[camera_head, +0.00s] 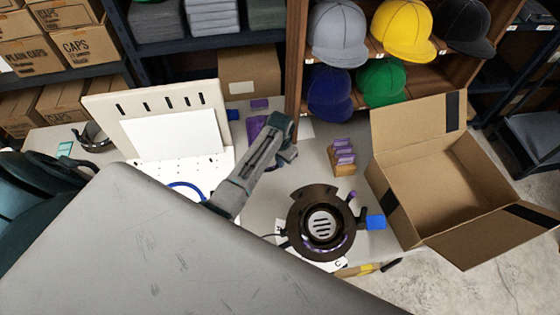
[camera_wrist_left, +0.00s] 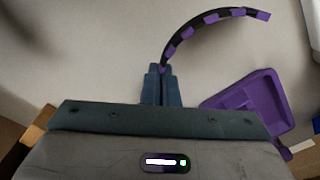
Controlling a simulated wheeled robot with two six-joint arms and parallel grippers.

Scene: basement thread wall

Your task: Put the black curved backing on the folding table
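My left gripper (camera_head: 288,150) is over the pale folding table (camera_head: 272,205), its body angled up and right in the head view. In the left wrist view its two fingers (camera_wrist_left: 162,78) are close together, pinching one end of a curved black strip with purple blocks (camera_wrist_left: 190,37), which looks like the backing. The strip arcs up and right from the fingertips in that view. It is apparently hidden by the gripper in the head view; I cannot tell whether it touches the table. My right gripper is not in view.
A purple tray (camera_wrist_left: 245,103) lies beside the fingers. A dark round device (camera_head: 297,224), a block with purple pieces (camera_head: 344,166) and a white pegboard stand (camera_head: 214,100) crowd the table. An open cardboard box (camera_head: 400,132) stands at right, a cap shelf (camera_head: 297,60) behind.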

